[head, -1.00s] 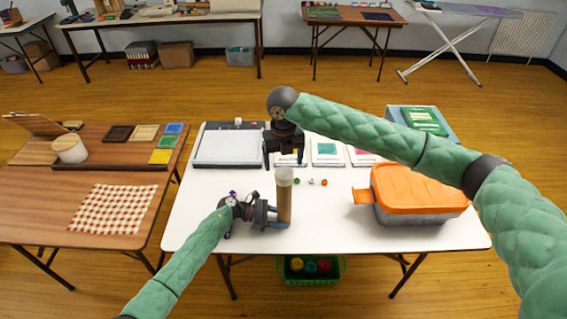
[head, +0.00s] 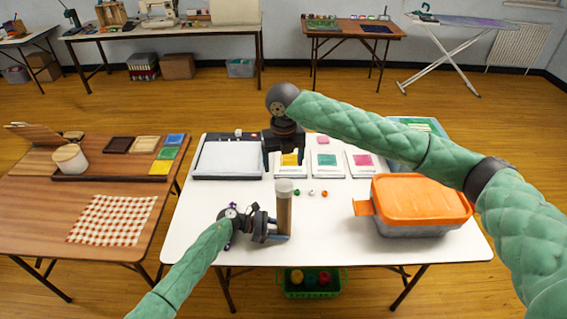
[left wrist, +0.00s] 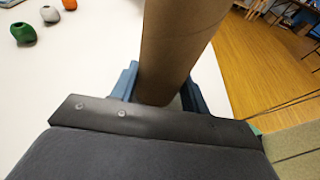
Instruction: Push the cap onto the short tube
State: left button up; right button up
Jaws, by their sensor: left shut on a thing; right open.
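The short tube (head: 284,218) is a brown cardboard cylinder standing upright near the front of the white table. A pale whitish cap (head: 284,187) sits at its top end; I cannot tell how deep it is seated. My left gripper (head: 282,237) is shut around the tube's lower part. In the left wrist view, the tube (left wrist: 178,45) stands between the blue fingers, and its top end is out of frame. My right gripper (head: 285,165) is open and empty, appearing above and behind the cap, apart from it.
An orange-lidded box (head: 420,197) stands at the right of the white table (head: 335,240). Small green, white and orange beads (head: 311,192) lie right of the tube. Several colored cards (head: 327,163) and a white-topped board (head: 228,158) are behind. A green basket (head: 313,292) is below.

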aim_at(284, 185)
jog(key=shift+c, duration=0.5)
jog(key=shift+r, duration=0.1)
jog(key=c, duration=0.4)
jog(key=shift+w+d+r, duration=0.25)
jog(key=shift+w+r, duration=0.25)
jog(key=shift+r, duration=0.25)
jog(key=c, duration=0.7)
jog(key=shift+w+d+r, duration=0.1)
jog(key=shift+d, duration=0.2)
jog(key=c, duration=0.4)
jog(key=shift+d+f+t+h, duration=0.2)
jog(key=shift+f+t+h, duration=0.1)
jog(key=shift+h, duration=0.1)
grip_shut()
jog(key=f, duration=0.1)
jog(key=s+f+m, duration=0.1)
jog(key=f, duration=0.1)
jog(key=shift+s+a+f, duration=0.2)
jog(key=shift+s, duration=0.2)
jog(key=shift+a+f+m+y, duration=0.1)
jog(key=shift+a+m+y, duration=0.35)
jog(key=shift+m, duration=0.55)
jog(key=shift+f, duration=1.2)
jog(key=shift+f, duration=0.8)
